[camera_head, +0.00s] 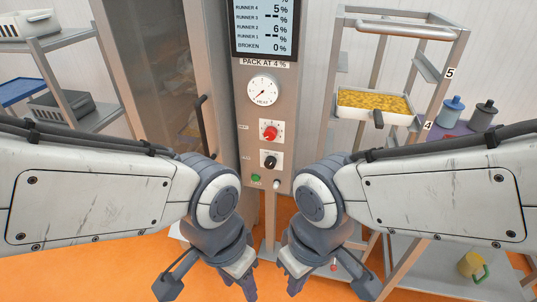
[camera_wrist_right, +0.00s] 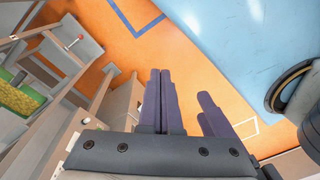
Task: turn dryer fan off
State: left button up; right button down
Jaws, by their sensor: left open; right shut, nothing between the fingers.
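The dryer's grey control panel (camera_head: 285,140) stands upright in the middle of the head view. It carries a red knob (camera_head: 270,131), a black knob (camera_head: 270,161), a green button (camera_head: 256,178) and a small white control (camera_head: 276,184). The labels beside these controls are too small to read, so I cannot tell which one is the fan's. My left gripper (camera_head: 246,287) is open and empty, low in front of the panel. My right gripper (camera_head: 296,284) is shut and empty beside it; its dark fingers (camera_wrist_right: 161,100) show in the right wrist view. Neither touches the panel.
Above the knobs are a heat dial (camera_head: 263,91) and a display (camera_head: 264,27). The dryer door (camera_head: 165,75) is left of the panel. A rack at right holds a tray of yellow pieces (camera_head: 375,103). A yellow cup (camera_head: 471,265) stands low at right. Orange floor (camera_head: 100,275) shows below.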

aim_at(270, 162)
jog(key=k, duration=1.1)
jog(key=u, duration=1.2)
jog(key=i, duration=1.25)
jog(key=z, duration=0.85)
jog(key=i, duration=0.25)
jog(key=z, duration=0.3)
